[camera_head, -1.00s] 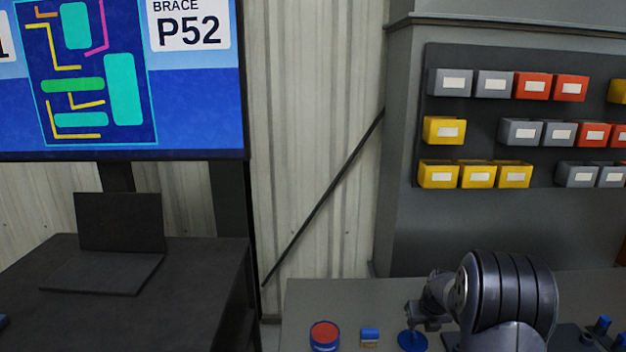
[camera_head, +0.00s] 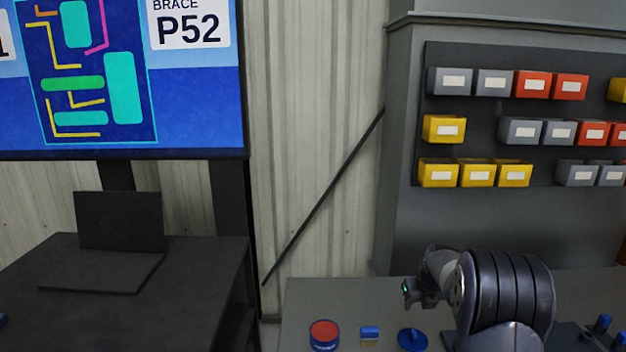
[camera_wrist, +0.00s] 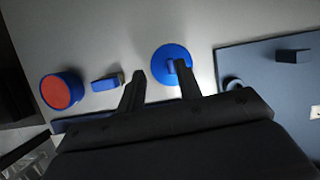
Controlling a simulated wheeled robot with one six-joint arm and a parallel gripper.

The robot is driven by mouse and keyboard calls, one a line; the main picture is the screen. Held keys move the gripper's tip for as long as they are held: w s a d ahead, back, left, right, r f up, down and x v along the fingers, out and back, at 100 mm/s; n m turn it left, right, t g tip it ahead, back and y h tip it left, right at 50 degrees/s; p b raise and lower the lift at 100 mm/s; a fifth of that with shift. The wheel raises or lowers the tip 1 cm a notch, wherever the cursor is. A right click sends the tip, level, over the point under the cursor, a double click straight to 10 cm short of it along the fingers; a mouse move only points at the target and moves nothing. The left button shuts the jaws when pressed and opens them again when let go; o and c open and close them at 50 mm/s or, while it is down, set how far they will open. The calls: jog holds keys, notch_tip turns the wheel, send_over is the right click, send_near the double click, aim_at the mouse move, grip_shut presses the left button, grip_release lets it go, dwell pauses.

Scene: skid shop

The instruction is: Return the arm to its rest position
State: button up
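My gripper (camera_wrist: 160,82) shows in the wrist view with its two dark fingers apart and nothing between them. It is above the grey bench. In the head view my wrist is raised over the bench at the lower right, and the fingers are too small there to make out. A blue round piece with an upright handle (camera_wrist: 163,52) lies on the bench beyond the fingertips, and it also shows in the head view (camera_head: 412,340). The gripper is apart from it.
A round blue tin with a red top (camera_head: 324,335) and a small blue block-like item (camera_head: 369,333) stand on the grey bench (camera_head: 300,300). A dark blue mat (camera_wrist: 270,75) lies at right. Colored bins (camera_head: 477,173) hang behind. A laptop (camera_head: 118,240) sits on the left table.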

jog(key=a+r+n+g+y+p, duration=0.2)
jog(key=a+n, duration=0.6)
jog(key=a, duration=0.4)
jog(key=a+r+n+g+y+p, duration=0.2)
jog(key=a+n, duration=0.7)
jog(key=a, duration=0.2)
jog(key=shift+g, duration=0.3)
jog(key=f, duration=0.5)
jog(key=a+f+p, duration=0.1)
jog(key=f, duration=0.2)
jog(key=shift+w, duration=0.25)
